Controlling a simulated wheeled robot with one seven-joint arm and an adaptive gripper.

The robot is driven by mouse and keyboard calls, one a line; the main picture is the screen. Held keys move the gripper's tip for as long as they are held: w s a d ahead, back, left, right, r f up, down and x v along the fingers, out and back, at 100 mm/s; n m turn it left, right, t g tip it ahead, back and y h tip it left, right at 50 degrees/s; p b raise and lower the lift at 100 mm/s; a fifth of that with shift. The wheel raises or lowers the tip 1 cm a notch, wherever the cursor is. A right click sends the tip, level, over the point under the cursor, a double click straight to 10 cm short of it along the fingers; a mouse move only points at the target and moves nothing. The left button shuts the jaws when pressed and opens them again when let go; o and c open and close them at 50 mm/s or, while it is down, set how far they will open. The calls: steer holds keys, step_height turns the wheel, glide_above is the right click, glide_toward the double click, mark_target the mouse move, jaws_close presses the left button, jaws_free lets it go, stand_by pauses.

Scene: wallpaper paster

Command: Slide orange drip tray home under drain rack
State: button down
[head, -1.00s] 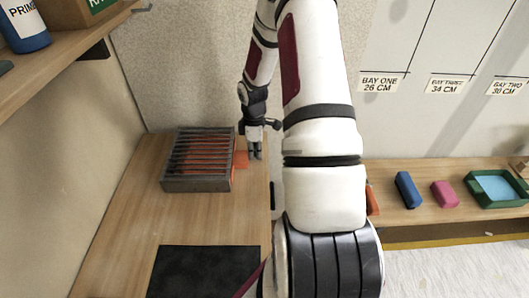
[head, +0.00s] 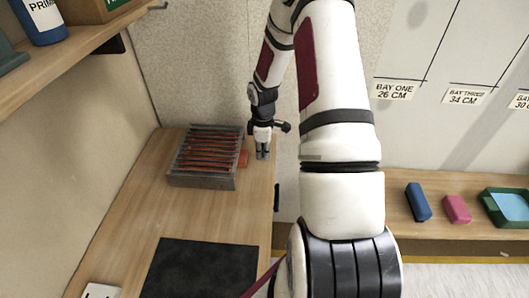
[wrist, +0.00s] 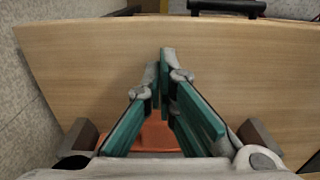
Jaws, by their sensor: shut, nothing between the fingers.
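The drain rack (head: 207,157) is a dark grey slatted frame on the wooden bench, in the back left corner. The orange drip tray (head: 243,160) shows as orange strips between the slats, and a short orange piece sticks out at the rack's right side. My gripper (head: 262,154) is shut and empty, pointing down just right of that orange end. In the wrist view my shut fingers (wrist: 166,65) hang over bare wood. Part of the orange tray (wrist: 155,137) shows behind and between the fingers. Whether a finger touches the tray cannot be told.
A black mat (head: 205,268) lies at the bench's front. A shelf with a blue bottle (head: 42,20) overhangs at upper left. The right bench holds a blue block (head: 418,202), a pink block (head: 457,209) and a green tray (head: 493,220). Bare wood lies between rack and mat.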

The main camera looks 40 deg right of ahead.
step_height(320, 180, up, 10)
steer(key=shift+s+d, duration=0.25)
steer(key=shift+s, duration=0.05)
stand_by(0.4)
steer(key=s+a+r+m+t+h, duration=0.1)
steer(key=s+a+r+m, duration=0.15)
steer(key=a+r, duration=0.6)
steer(key=s+a+r+m+h, duration=0.1)
steer(key=s+a+r, duration=0.35)
steer(key=r, duration=0.65)
steer(key=s+a+r+m+t+y, duration=0.1)
steer(key=s+a+r+m, duration=0.1)
steer(key=s+a, duration=0.4)
steer(key=s+a+r+m+t+y, duration=0.1)
steer(key=s+a+r+m+t, duration=0.1)
steer(key=s+a, duration=0.4)
steer(key=shift+s+a+r+m+p, duration=0.15)
steer(key=shift+s+r+m+p, duration=0.3)
steer(key=shift+s+r, duration=0.75)
steer(key=shift+s+f, duration=0.15)
